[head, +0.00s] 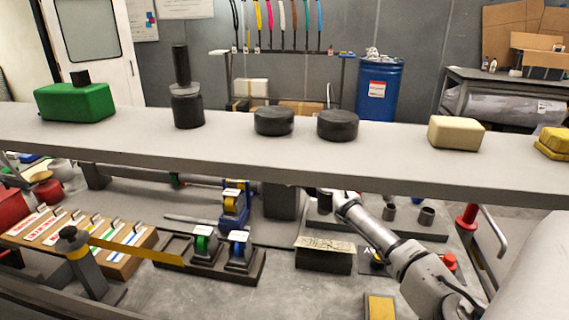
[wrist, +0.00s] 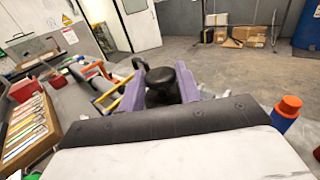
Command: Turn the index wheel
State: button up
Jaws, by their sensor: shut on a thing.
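In the wrist view my gripper (wrist: 162,78) has its two purple fingers on either side of a dark round knob (wrist: 161,92) with a flat, disc-like top. The fingers are shut on it. The knob seems to be the index wheel, but I see no markings on it, and its lower part is hidden by my gripper's body. In the head view my arm reaches up and left from the lower right to below the long grey beam. The beam hides my gripper and most of what it holds there.
The long grey beam (head: 225,151) crosses the head view, carrying a green block (head: 75,103), black discs (head: 337,125) and a cream block (head: 456,133). Below are tape rolls on a dark base (head: 262,262) and a box (head: 324,262). An orange-capped blue bottle (wrist: 284,115) stands right in the wrist view.

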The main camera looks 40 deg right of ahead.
jog(key=shift+n+y, duration=0.3)
jog(key=shift+y, duration=0.2)
jog(key=o, duration=0.9)
jog(key=shift+o, duration=0.2)
jog(key=s+a+b, duration=0.1)
jog(key=s+b, duration=0.4)
jog(key=s, duration=0.8)
jog(key=shift+s, duration=0.4)
